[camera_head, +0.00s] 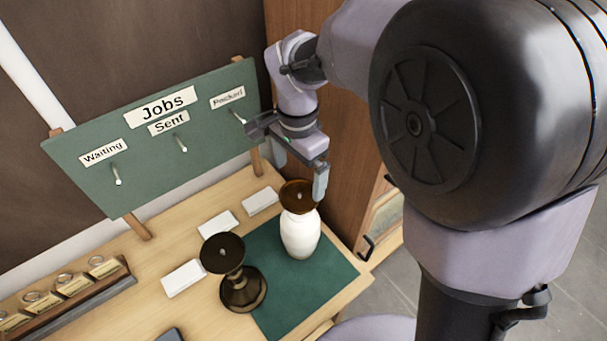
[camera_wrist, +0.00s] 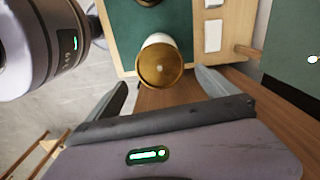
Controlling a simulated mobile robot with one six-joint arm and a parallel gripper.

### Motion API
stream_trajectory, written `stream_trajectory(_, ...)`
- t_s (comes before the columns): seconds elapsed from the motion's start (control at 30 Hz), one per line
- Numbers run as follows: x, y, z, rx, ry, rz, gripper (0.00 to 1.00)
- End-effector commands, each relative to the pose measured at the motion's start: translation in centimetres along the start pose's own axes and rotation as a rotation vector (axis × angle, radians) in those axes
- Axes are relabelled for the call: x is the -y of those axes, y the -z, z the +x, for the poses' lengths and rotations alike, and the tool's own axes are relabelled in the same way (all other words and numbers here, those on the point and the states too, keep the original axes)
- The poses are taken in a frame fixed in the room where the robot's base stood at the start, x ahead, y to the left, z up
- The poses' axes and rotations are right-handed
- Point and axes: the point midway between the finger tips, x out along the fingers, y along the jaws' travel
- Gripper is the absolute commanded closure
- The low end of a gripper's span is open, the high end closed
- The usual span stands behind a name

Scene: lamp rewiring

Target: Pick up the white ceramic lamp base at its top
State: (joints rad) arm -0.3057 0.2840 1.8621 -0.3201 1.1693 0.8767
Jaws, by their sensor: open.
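The white ceramic lamp base (camera_head: 300,234) stands upright on a green mat (camera_head: 268,257) on the wooden bench. A round brown top (camera_head: 298,195) with a small pale fitting at its centre sits on it. In the wrist view the brown top (camera_wrist: 160,66) faces me, with white ceramic (camera_wrist: 158,38) showing behind it. My gripper (camera_head: 299,180) is open and empty, close to the top of the lamp base, with one finger beside it in the head view. In the wrist view the fingers (camera_wrist: 163,85) are spread wide, with the brown top between and beyond them.
A dark bronze lamp base (camera_head: 242,290) stands left of the white one, partly on the mat. White cards (camera_head: 184,278) lie on the bench. A green Jobs board (camera_head: 150,140) with pegs stands behind. A tagged wooden rack (camera_head: 75,300) is at the left. A wooden cabinet (camera_head: 335,130) rises close behind my gripper.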

Motion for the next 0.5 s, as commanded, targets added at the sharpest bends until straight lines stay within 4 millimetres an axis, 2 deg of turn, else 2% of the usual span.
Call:
stream_trajectory(0.03, -0.1, 0.0, 2.1, 0.002, -0.005, 0.001, 0.03)
stream_trajectory(0.2, -0.1, 0.0, 6.7, 0.002, -0.003, 0.000, 0.03)
stream_trajectory(0.37, -0.1, 0.0, 8.7, 0.000, -0.001, 0.000, 0.03)
stream_trajectory(0.5, -0.2, 0.0, 11.4, 0.002, -0.003, 0.000, 0.03)
